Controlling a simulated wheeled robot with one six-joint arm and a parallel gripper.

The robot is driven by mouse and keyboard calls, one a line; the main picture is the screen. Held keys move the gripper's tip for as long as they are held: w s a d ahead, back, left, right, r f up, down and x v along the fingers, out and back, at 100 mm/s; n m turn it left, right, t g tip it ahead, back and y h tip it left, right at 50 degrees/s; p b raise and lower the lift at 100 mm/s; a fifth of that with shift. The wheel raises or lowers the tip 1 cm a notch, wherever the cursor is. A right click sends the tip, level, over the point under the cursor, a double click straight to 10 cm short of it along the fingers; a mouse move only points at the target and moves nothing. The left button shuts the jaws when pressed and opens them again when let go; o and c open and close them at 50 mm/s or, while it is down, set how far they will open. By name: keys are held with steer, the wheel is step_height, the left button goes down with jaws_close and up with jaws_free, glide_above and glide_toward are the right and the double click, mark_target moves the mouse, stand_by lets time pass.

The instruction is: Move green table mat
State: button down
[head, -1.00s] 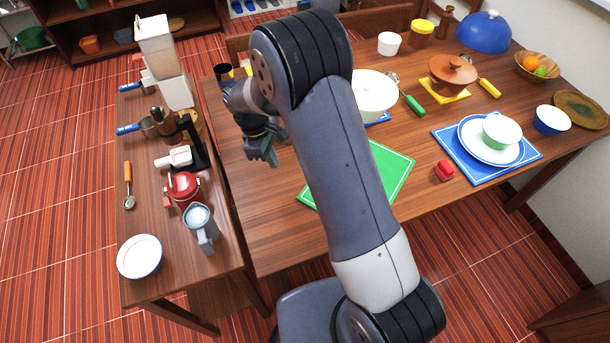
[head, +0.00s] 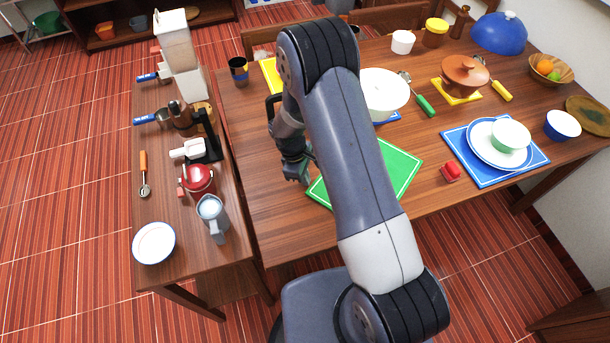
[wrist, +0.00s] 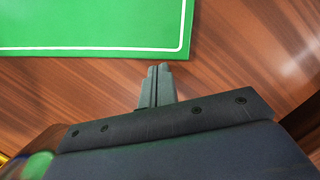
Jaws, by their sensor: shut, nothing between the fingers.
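The green table mat (head: 402,169) with a white border line lies flat on the wooden dining table, partly hidden behind my arm in the head view. In the wrist view the mat (wrist: 90,25) fills the upper left, with its edge and one corner showing. My gripper (head: 299,178) is shut and empty, just left of the mat in the head view. In the wrist view its fingers (wrist: 157,72) are together over bare wood, a little short of the mat's edge and apart from it in the picture. Its exact height above the table is hard to tell.
A white bowl (head: 384,92) stands behind the mat, beside a green-handled utensil (head: 423,104). To the right are a small red object (head: 450,172) and a blue mat (head: 481,176) with a plate and bowl. Bare table (head: 270,215) lies left and in front of my gripper.

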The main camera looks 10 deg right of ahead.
mark_target(321, 186)
steer(key=s+d, duration=0.1)
steer(key=d, duration=0.1)
steer(key=s+d+b, duration=0.1)
steer(key=d, duration=0.1)
steer(key=d+b, duration=0.1)
steer(key=d, duration=0.1)
steer(key=shift+s, duration=0.4)
steer(key=b+v, duration=0.1)
steer(key=v, duration=1)
steer(key=shift+f, duration=0.1)
steer(key=p+x, duration=0.1)
steer(key=x, duration=0.9)
steer(key=shift+s+f, duration=0.1)
steer(key=shift+f, duration=0.25)
steer(key=shift+w+a+p, duration=0.4)
steer(key=shift+w+a, duration=0.2)
steer(key=shift+a, duration=0.35)
steer(key=shift+w+a, duration=0.25)
steer(key=shift+a, duration=0.35)
